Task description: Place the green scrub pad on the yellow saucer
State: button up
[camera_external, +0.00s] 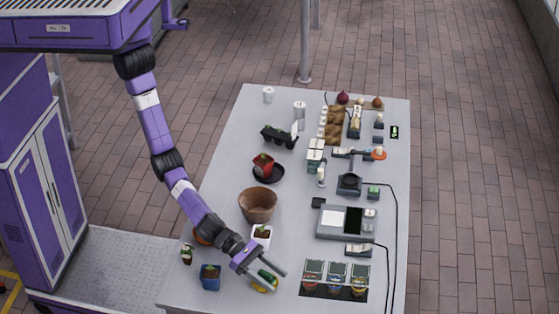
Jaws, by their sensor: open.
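My gripper (276,281) is open, low over the front of the grey table, with its fingers pointing to the lower right. A small green piece (265,274), which looks like the scrub pad, shows between or just under the fingers. A yellow thing (261,288), which looks like the saucer, shows right beside and below the green piece, partly hidden by the gripper. I cannot tell whether the green piece rests on the yellow thing or is touched by the fingers.
A blue pot (209,278) and a small plant (187,254) stand left of my gripper. A white tray (262,232) and a brown pot (258,204) stand behind it. A black mat (333,292) with several jars lies to the right. A grey device (346,222) stands farther back.

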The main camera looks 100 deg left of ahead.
jog(key=p+v, duration=0.1)
jog(key=v, duration=1.1)
jog(key=shift+p, duration=0.3)
